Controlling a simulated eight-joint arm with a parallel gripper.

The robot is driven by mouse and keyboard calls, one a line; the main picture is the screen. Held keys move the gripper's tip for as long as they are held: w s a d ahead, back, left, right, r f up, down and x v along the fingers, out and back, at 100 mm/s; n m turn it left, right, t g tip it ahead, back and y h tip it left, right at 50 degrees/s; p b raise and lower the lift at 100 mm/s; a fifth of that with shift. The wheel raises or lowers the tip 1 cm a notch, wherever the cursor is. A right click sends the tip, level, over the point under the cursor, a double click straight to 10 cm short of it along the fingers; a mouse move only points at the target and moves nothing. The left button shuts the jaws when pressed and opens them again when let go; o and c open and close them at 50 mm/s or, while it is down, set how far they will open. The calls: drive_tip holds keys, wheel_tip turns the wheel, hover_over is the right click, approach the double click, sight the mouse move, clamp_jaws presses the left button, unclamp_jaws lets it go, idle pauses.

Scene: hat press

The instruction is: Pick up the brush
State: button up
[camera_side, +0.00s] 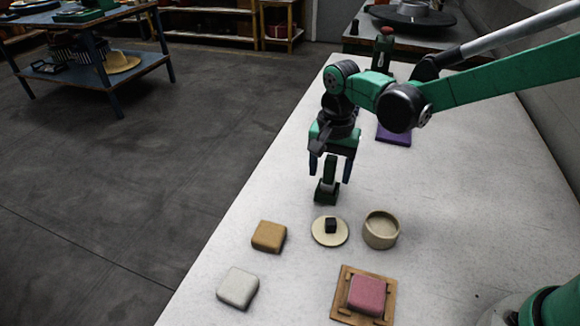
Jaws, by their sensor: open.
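The brush (327,191) appears to be the upright green piece with a wider dark green base, standing on the pale table (450,200). My gripper (330,172) points down over it. Its two dark fingers are apart, one on each side of the upright green handle. I see a gap between each finger and the handle, so the gripper is open and holds nothing. The brush's underside is hidden against the table.
Close in front of the brush are a round cream disc (321,236) with a black knob and a cream bowl (381,231). Nearer are a tan block (269,236), a white block (238,287) and a pink block (367,295) on a wooden frame (346,314). A purple item (393,138) lies behind.

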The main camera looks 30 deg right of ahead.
clamp_jaws()
wheel_tip(320, 180, up, 20)
idle(0.8)
